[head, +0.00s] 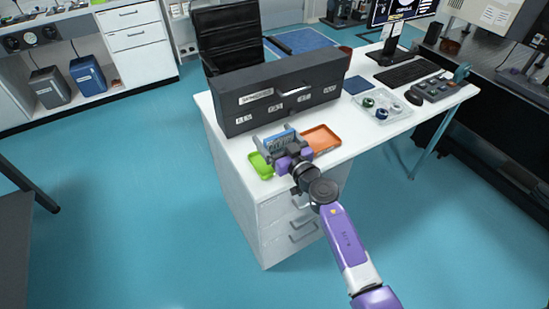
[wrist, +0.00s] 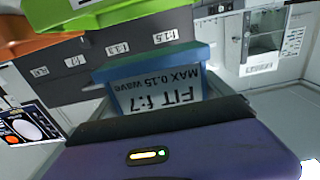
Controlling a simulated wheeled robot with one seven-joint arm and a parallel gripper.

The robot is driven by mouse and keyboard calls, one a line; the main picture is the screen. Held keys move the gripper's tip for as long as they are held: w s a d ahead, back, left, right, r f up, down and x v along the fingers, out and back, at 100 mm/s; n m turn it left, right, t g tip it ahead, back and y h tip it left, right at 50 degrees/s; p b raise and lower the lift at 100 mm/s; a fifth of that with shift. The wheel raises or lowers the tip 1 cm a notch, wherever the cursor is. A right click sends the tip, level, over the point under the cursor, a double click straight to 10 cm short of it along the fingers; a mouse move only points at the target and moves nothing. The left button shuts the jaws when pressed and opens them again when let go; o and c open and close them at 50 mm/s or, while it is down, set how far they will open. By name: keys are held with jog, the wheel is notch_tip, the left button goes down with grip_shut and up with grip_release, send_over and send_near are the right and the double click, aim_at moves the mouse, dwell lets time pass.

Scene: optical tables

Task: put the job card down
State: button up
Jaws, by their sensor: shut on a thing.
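The job card (head: 281,141) is a blue-edged card held in my gripper (head: 287,151) over the front end of the white desk. In the wrist view the job card (wrist: 158,92) shows upside-down print reading "FIT f:7 MAX 0.15 wave". My gripper is shut on it. A green tray (head: 262,166) lies on the desk beside and partly behind the gripper, and an orange tray (head: 321,138) lies to its right. I cannot tell whether the card touches anything beneath it.
A long dark box (head: 290,78) with white labels stands on the desk (head: 350,138) just behind the gripper. Further right are a clear tray of round parts (head: 383,107), a grey control box (head: 437,88) and a keyboard (head: 406,73). Desk surface right of the orange tray is bare.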

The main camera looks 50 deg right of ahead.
aim_at(275, 150)
jog(key=shift+f+b, duration=2.25)
jog(key=shift+f, duration=0.45)
jog(key=shift+f, duration=0.1)
jog(key=shift+f, duration=0.15)
jog(key=o, duration=1.1)
jog(key=shift+s+r, duration=0.15)
jog(key=shift+r, duration=0.1)
jog(key=p+v, duration=0.1)
jog(key=v, duration=1)
jog(key=shift+s+a+p, duration=0.2)
jog(key=shift+s+p, duration=0.1)
jog(key=shift+s, duration=0.05)
